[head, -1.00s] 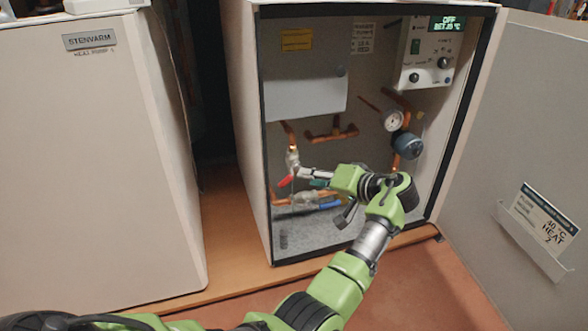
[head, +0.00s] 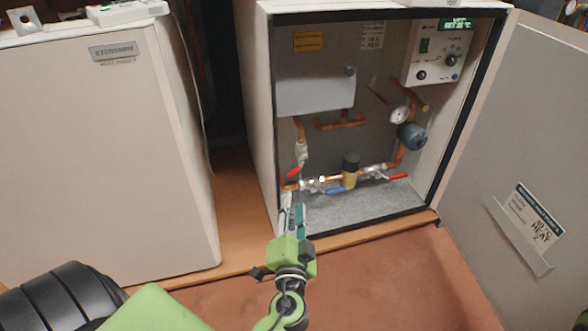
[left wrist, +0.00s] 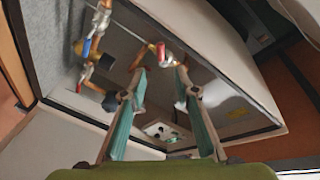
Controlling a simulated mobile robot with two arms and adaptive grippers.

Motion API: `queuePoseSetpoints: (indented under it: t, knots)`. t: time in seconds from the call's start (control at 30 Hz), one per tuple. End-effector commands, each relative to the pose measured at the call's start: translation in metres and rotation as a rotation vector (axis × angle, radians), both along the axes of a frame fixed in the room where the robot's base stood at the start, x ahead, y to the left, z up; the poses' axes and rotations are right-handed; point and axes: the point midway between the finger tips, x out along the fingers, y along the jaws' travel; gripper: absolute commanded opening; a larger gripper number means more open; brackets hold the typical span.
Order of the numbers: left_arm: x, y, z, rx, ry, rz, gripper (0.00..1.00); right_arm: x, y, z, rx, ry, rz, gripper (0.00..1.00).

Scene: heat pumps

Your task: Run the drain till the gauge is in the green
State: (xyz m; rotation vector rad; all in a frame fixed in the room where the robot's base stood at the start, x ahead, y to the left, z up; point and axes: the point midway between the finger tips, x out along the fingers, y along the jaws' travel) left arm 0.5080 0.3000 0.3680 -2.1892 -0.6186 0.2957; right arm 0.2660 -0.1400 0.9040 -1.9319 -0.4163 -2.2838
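The gauge (head: 398,115), a small round white dial, sits on the copper pipes at the right inside the open cabinet; its needle and green band are too small to read. A valve with a red handle (head: 296,166) hangs on the left pipe. Below it, the low pipe has a blue handle (head: 335,190) and another red handle (head: 398,177). I cannot tell which is the drain. My left gripper (head: 289,203) is at the cabinet's lower left front, below the left valve. In the left wrist view its fingers (left wrist: 160,74) are apart and empty. My right gripper is out of view.
A control box (head: 438,55) with a lit display is at the cabinet's upper right. A dark blue vessel (head: 412,136) sits beside the gauge. The cabinet door (head: 520,150) stands open on the right. A closed heat pump (head: 110,160) stands at the left.

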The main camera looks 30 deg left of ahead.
Motion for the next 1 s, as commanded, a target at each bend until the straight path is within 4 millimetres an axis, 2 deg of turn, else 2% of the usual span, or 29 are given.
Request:
queuePoseSetpoints:
  t: [0.07, 0.17, 0.7, 0.83, 1.0]
  knots:
    - [-0.003, 0.000, 0.002, 0.009, 0.000, -0.005, 0.28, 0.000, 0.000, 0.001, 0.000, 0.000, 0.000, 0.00]
    - [0.003, 0.004, 0.002, 0.011, -0.001, -0.006, 0.28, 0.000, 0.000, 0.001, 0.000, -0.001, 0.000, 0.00]
    - [0.092, 0.059, 0.001, 0.011, 0.000, -0.004, 0.28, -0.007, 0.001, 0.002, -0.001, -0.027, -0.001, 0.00]
    - [0.105, 0.067, 0.000, 0.012, 0.002, -0.004, 0.28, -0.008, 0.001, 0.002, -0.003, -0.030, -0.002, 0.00]
    - [0.112, 0.072, 0.000, 0.010, 0.003, -0.003, 0.28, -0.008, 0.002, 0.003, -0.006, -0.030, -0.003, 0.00]
